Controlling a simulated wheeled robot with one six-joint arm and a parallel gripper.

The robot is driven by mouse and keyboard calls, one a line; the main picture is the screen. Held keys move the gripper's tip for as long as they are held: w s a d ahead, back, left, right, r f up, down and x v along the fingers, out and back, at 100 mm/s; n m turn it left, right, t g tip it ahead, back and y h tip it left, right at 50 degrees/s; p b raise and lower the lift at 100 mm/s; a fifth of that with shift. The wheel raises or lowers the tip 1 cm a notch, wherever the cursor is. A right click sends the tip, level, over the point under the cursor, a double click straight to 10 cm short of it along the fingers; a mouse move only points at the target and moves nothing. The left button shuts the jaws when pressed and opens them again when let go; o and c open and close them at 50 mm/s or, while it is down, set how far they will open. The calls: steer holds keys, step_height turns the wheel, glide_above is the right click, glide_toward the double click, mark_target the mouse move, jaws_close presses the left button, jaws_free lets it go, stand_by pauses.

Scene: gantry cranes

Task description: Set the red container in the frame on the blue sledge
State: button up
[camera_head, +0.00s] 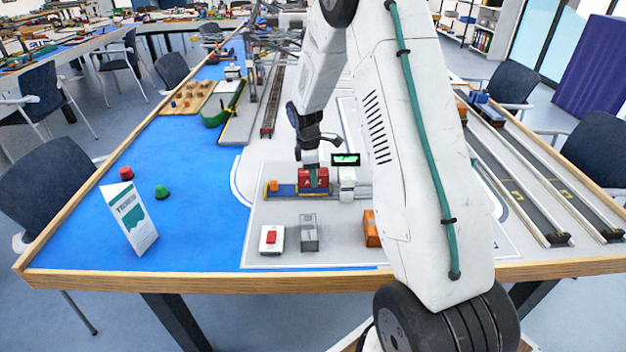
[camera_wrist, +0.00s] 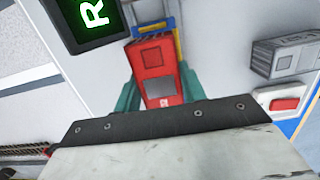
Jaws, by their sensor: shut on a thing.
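The red container (camera_head: 313,179) is between the fingers of my gripper (camera_head: 313,175), which is shut on it. In the wrist view the red container (camera_wrist: 154,62) sits between two teal fingertips (camera_wrist: 158,85). It is at or just above the blue sledge (camera_head: 288,191), which lies on yellow-edged rails in the head view. A blue and yellow part, likely of the sledge (camera_wrist: 153,29), shows beyond the container in the wrist view. The container hides the frame beneath it, and I cannot tell whether it touches the sledge.
A small display (camera_head: 345,159) on a white post (camera_head: 347,185) stands close right of the container. A grey container (camera_head: 309,232), a red-button box (camera_head: 272,239) and an orange container (camera_head: 371,228) stand in front. A leaflet stand (camera_head: 130,218) is at left.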

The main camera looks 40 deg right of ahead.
steer(key=shift+f, duration=1.05)
steer(key=shift+f, duration=0.15)
steer(key=o, duration=1.1)
